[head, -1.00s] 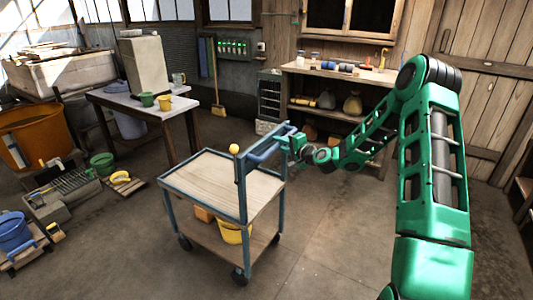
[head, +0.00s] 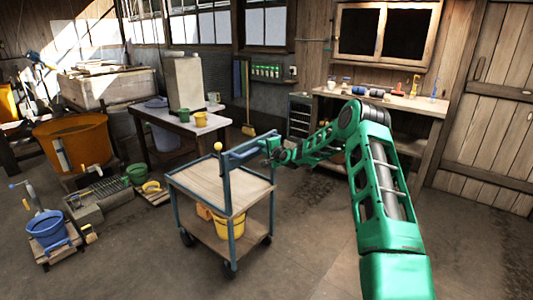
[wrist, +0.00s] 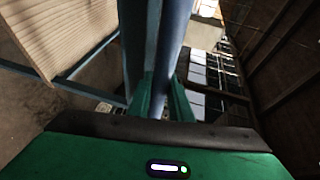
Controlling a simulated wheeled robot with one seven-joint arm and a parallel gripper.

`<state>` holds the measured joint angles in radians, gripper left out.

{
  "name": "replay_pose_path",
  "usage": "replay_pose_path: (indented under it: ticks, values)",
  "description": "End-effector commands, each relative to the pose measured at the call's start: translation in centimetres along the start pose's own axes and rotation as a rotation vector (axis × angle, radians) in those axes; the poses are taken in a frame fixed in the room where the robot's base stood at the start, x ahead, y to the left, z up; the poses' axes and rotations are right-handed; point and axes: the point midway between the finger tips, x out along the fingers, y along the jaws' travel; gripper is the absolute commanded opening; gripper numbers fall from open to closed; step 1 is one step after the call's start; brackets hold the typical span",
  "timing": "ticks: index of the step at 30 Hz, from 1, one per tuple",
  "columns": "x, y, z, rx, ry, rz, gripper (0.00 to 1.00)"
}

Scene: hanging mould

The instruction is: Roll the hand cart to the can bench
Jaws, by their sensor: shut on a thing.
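The hand cart (head: 205,185) is a blue-framed, two-shelf trolley with bare pale wood on top, standing on its wheels at picture centre. Its blue push handle (head: 242,152) is at its far right end. My gripper (head: 270,149) is shut on the handle bar; in the wrist view the green fingers (wrist: 162,100) close around the blue bar. A yellow bucket (head: 229,226) and an orange block (head: 204,212) sit on the lower shelf.
A large orange tub (head: 72,142), a green bucket (head: 136,173) and a blue bucket (head: 47,228) stand on the left. A broom (head: 247,105) leans at the back wall. The floor right of the cart (head: 310,235) is clear.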

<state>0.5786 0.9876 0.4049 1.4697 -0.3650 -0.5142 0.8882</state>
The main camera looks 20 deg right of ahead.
Motion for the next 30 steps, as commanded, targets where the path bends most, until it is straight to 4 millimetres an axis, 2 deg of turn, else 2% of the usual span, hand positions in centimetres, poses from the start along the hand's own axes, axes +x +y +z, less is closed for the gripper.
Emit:
replay_pose_path:
  ticks: [1,4,21,22,24,30]
  values:
    - [0.5,0.2,1.1,0.005,-0.014,0.006,0.0]
    - [1.2,0.1,1.4,0.006,-0.014,0.006,0.0]
    - [2.1,-0.1,2.1,0.005,-0.015,0.006,0.0]
    - [2.1,-0.1,2.2,0.005,-0.015,0.006,0.21]
    - [2.1,-0.2,2.2,0.005,-0.015,0.005,0.37]
    - [2.1,-0.3,1.9,0.003,-0.01,0.003,0.37]
